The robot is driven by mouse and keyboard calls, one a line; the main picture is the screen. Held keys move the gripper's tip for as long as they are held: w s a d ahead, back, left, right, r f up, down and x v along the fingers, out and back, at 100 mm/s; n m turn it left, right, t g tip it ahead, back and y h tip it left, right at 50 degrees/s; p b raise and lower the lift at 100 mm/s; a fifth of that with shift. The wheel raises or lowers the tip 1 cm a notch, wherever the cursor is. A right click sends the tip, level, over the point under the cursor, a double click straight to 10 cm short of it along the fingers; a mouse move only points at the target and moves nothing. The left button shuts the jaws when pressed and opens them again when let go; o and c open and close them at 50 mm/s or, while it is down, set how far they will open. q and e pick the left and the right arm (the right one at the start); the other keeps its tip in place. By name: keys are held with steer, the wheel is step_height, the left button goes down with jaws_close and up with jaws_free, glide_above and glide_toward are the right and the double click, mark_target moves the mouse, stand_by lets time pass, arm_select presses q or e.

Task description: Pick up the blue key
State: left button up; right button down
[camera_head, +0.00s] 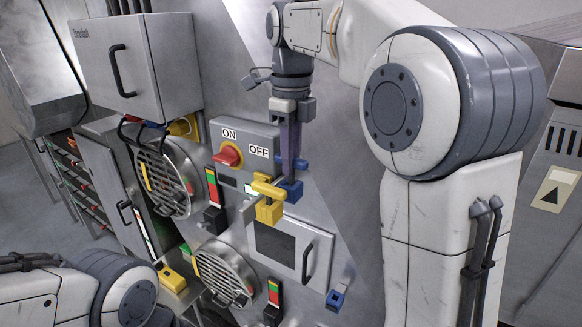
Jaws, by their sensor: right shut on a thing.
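The blue key (292,189) is at the fingertips of my right gripper (290,168), in the middle of the view. The gripper points down and its narrow fingers are shut on the key, partly covering it. Blue parts show beside and below the fingers. I cannot tell whether the key still touches the panel behind it. A yellow key-like piece (268,205) is just left of it and very close. My left arm shows at the bottom left, but its gripper is out of view.
A grey panel carries a red ON/OFF knob (229,155), two round fan grilles (224,277) and a small door with a handle (283,249). A blue block (335,299) sits low on the right. A grey cabinet (125,62) juts out at upper left.

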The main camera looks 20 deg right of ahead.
steer(key=shift+s+d+r+b, duration=0.1)
steer(key=shift+d+r+b, duration=0.1)
steer(key=shift+r, duration=0.4)
steer(key=shift+s+d+r+b, duration=0.1)
steer(key=shift+d+r, duration=0.05)
steer(key=shift+r, duration=0.45)
steer(key=s+d+r+p, duration=0.3)
steer(key=s+d+r, duration=0.3)
steer(key=r, duration=0.5)
steer(key=d, duration=0.2)
steer(key=shift+s+d+p, duration=0.3)
steer(key=shift+s+p, duration=0.05)
